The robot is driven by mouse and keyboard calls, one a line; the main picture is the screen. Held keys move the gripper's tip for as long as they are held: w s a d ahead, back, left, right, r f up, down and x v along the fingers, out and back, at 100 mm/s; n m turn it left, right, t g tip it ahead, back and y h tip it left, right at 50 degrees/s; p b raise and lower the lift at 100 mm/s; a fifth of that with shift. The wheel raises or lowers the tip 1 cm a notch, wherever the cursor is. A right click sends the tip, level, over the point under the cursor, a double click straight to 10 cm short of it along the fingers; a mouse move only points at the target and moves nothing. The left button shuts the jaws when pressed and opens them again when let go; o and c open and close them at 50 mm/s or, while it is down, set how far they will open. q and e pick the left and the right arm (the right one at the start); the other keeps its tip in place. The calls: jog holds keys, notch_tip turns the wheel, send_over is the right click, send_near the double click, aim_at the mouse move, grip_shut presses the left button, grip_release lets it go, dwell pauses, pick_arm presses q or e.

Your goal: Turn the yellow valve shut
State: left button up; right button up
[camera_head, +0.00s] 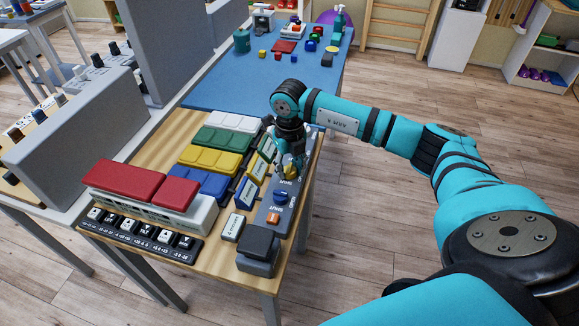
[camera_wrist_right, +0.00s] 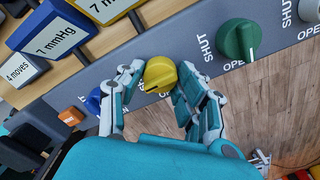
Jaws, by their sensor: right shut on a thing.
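The yellow valve (camera_wrist_right: 160,72) is a round knob with a dark pointer mark on a grey panel (camera_wrist_right: 95,72). It also shows in the head view (camera_head: 291,173), partly hidden by my gripper. My right gripper (camera_wrist_right: 161,76) is shut on the yellow valve, with one finger on each side of the knob; it also shows in the head view (camera_head: 289,160). The fingers cover the labels beside this knob, so I cannot read its position against them. My left gripper is not in view.
A green knob (camera_wrist_right: 238,40) with SHUT and OPEN labels sits to the right, close to my fingers. A blue knob (camera_head: 281,197) and an orange button (camera_head: 273,218) lie nearer on the panel. Display boxes (camera_wrist_right: 56,32) stand behind. The floor right of the table is clear.

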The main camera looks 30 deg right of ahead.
aim_at(290, 167)
jog(key=shift+r, duration=0.1)
dwell(0.3)
jog(key=o, duration=1.2)
jog(key=shift+c, duration=0.2)
jog(key=shift+r, duration=0.15)
notch_tip(290, 167, up, 12)
jog(key=shift+s+f, duration=0.1)
jog(key=shift+f, duration=0.15)
